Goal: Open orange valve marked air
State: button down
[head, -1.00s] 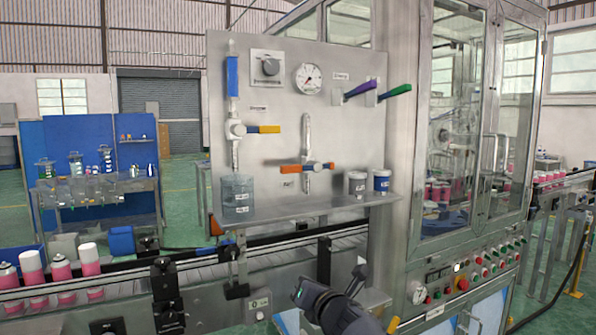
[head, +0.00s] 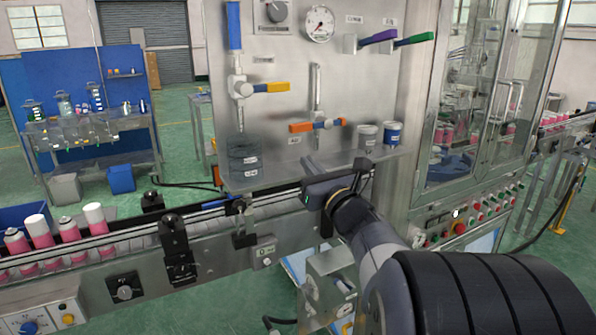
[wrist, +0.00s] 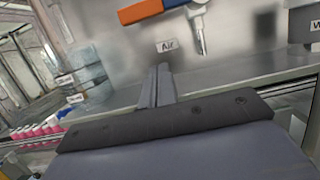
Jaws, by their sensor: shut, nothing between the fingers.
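The orange valve handle (head: 301,127) lies level across a vertical pipe on the steel panel, with a blue part at its centre and an orange end on the right. In the wrist view the handle (wrist: 140,10) shows at the top edge, partly cut off. The label "Air" (wrist: 167,46) is on the panel below it. My gripper (head: 308,160) is in front of the shelf, below and apart from the handle. In the wrist view its fingers (wrist: 158,72) are together and empty, pointing at the panel under the handle.
A steel shelf (head: 290,170) juts out below the valve. It holds a clear container (head: 243,160) at left and two cups (head: 392,133) at right. A yellow-handled valve (head: 272,87) is up left; purple (head: 378,38) and green (head: 414,39) handles are up right. A conveyor runs below.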

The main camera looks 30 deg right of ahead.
aim_at(309, 125)
jog(key=shift+x, duration=1.05)
notch_tip(309, 125, up, 3)
jog(key=shift+s+f+p, duration=0.1)
jog(key=shift+p, duration=0.95)
jog(key=shift+r+p, duration=0.35)
jog(key=shift+r, duration=0.2)
